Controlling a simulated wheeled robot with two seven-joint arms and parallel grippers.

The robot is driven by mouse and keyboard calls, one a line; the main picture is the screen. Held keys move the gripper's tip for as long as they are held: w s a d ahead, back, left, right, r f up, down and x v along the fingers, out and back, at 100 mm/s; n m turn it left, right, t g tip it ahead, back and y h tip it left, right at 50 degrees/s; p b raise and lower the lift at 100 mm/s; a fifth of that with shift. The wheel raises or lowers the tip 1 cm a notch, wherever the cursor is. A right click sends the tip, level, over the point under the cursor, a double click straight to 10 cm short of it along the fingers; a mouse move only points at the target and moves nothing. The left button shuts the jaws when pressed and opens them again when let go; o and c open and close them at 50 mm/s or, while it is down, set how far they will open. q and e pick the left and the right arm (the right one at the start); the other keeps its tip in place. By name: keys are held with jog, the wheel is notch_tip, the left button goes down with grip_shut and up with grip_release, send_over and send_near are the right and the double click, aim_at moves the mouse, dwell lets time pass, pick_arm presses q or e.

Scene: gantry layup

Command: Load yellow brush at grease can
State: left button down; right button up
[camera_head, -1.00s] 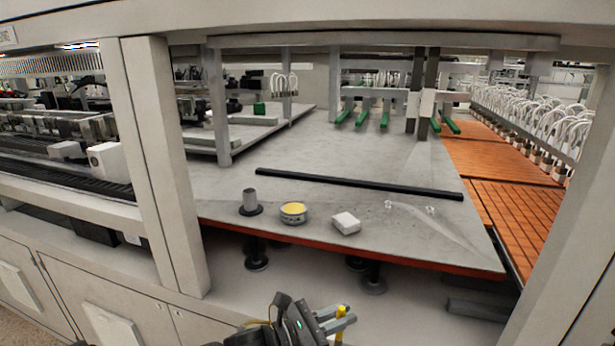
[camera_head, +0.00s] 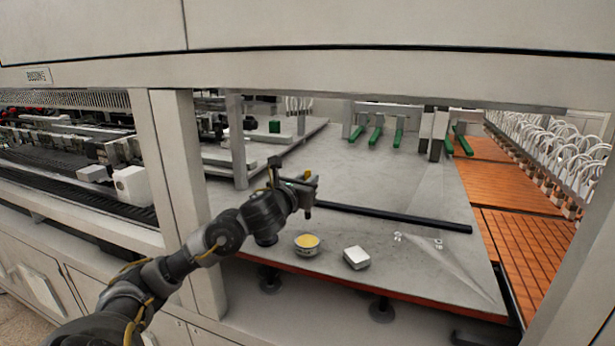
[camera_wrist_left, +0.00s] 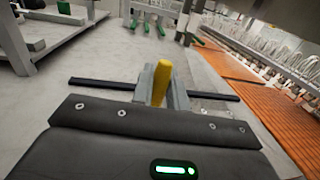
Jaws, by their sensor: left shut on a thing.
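My left gripper (camera_head: 310,188) is over the grey table, above and behind the grease can as the head view sees it. It is shut on the yellow brush, whose yellow handle (camera_wrist_left: 161,84) stands between the two fingers in the left wrist view. In the head view the brush is mostly hidden by the gripper. The grease can (camera_head: 307,244) is a small round pale tin with a yellow top, near the front edge of the table. The brush looks apart from the can. My right gripper is not in view.
A white block (camera_head: 356,258) lies right of the can. A long black bar (camera_head: 400,217) crosses the table (camera_head: 400,185) behind them. The table's right side is mostly clear.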

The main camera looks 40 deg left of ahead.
pick_arm(q)
jog(key=shift+f+b, duration=2.25)
jog(key=shift+f, duration=0.75)
jog(key=shift+d+f+b, duration=0.1)
jog(key=shift+f+b, duration=0.65)
jog(key=shift+b, duration=0.2)
dwell(0.6)
jog(key=shift+r, duration=0.1)
notch_tip(320, 180, up, 2)
jog(key=shift+r+p, duration=0.1)
jog(key=shift+p, duration=0.8)
notch_tip(320, 180, up, 5)
jog(key=p, duration=0.3)
jog(key=shift+p, duration=0.35)
